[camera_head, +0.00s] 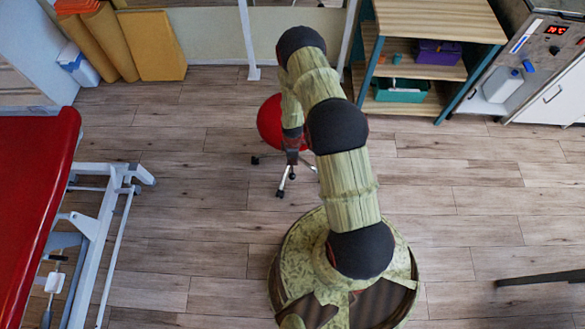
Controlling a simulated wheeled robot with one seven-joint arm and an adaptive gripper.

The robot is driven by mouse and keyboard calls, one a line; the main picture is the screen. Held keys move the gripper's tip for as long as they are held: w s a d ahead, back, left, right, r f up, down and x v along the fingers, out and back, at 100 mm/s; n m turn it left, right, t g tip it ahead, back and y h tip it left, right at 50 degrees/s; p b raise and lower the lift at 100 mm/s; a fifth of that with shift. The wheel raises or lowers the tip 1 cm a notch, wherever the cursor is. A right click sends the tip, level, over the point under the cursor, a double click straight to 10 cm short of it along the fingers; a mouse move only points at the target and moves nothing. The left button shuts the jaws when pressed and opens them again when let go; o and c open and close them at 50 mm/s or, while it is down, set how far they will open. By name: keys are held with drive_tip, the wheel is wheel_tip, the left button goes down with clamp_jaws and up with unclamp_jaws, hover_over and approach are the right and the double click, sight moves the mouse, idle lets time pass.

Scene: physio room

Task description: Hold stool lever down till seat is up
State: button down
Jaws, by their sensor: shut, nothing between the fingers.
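The stool has a round red seat (270,122) and a metal base with several casters (285,183). It stands on the wood floor beyond my base, partly hidden behind my arm. My gripper (292,160) points down at the front right edge of the seat, and its fingers are shut with nothing between them. The lever cannot be made out; my gripper and arm cover that side of the stool. Whether the gripper touches the lever or the seat cannot be told from this view.
A red treatment table (35,190) with a white metal frame (95,215) stands at the left. A wooden shelf (440,22) with bins stands at the back right, beside a counter (540,75). Orange mats (152,45) lean at the back left. Floor on both sides of the stool is clear.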

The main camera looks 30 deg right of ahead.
sight(292, 177)
wheel_tip(292, 177, down, 13)
drive_tip(key=b, duration=0.4)
drive_tip(key=shift+f, duration=0.2)
drive_tip(key=f+b, duration=0.3)
drive_tip(key=shift+s+a+f, duration=0.2)
drive_tip(key=shift+s+f, duration=0.15)
drive_tip(key=shift+f, duration=0.05)
drive_tip(key=shift+r, duration=0.25)
drive_tip(key=shift+w+r+p, duration=0.1)
drive_tip(key=shift+p, duration=0.2)
idle(0.8)
drive_tip(key=shift+r+p, duration=0.4)
drive_tip(key=shift+r, duration=0.4)
drive_tip(key=shift+r, duration=0.3)
wheel_tip(292, 177, up, 13)
drive_tip(key=p, duration=0.6)
drive_tip(key=shift+s+a, duration=0.2)
drive_tip(key=shift+s, duration=0.2)
